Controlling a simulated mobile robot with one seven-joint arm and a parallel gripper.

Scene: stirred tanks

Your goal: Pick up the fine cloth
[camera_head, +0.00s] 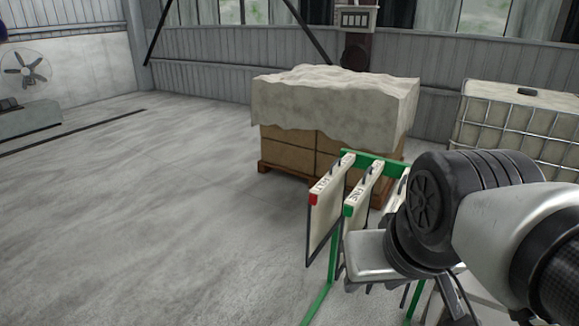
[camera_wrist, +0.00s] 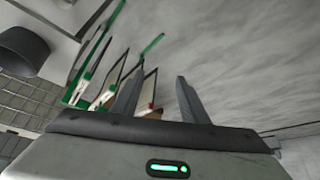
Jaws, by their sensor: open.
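Several flat cream cloth panels hang in a row on a green rack (camera_head: 372,158) in the head view. The panel with a green corner tag, whose small lettering seems to read "FINE" (camera_head: 357,205), hangs in the middle. The panel with a red corner tag (camera_head: 326,207) is to its left. A third panel, at right, is mostly hidden behind my arm. My gripper (camera_wrist: 158,92) is open and empty in the wrist view.
A pallet of cartons (camera_head: 288,148) under a pale cover (camera_head: 335,100) stands behind the rack. A caged white tank (camera_head: 520,125) is at the right. A fan (camera_head: 25,69) stands far left. The floor (camera_head: 150,210) left of the rack is clear.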

